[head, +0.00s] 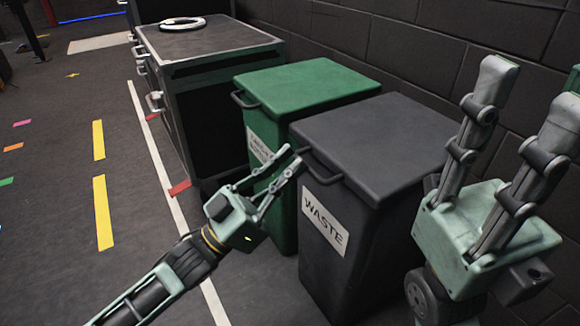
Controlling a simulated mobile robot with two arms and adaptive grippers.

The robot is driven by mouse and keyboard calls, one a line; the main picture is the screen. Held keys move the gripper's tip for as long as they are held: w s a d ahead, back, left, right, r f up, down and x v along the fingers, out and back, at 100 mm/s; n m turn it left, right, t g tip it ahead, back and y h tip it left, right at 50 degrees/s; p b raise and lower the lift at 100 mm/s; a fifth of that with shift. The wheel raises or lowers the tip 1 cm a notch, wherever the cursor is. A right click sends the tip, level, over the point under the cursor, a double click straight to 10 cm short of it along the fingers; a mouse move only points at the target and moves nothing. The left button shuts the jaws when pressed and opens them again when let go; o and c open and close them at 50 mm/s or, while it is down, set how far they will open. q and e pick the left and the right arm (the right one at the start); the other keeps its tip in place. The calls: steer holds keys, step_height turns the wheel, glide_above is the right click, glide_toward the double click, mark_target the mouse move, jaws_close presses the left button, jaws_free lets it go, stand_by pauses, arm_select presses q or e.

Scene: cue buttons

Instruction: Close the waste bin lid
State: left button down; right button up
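The waste bin (335,260) is dark grey with a white "WASTE" label (325,221) on its front. Its grey lid (375,140) lies flat over the top and looks closed. A dark bar handle (318,167) sticks out at the lid's front edge. My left gripper (290,161) is in front of the bins with its fingers apart and nothing between them. Its tips are close to the left end of that handle; I cannot tell whether they touch. My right gripper (529,90) is raised to the right of the bin, fingers wide apart and empty.
A green bin (310,82) with a closed lid and partly hidden label stands left of the waste bin. Beyond it is a dark cabinet (205,42) with a white ring (183,22) on top. A block wall runs behind.

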arm_select(q)
steer(key=v, duration=1.2)
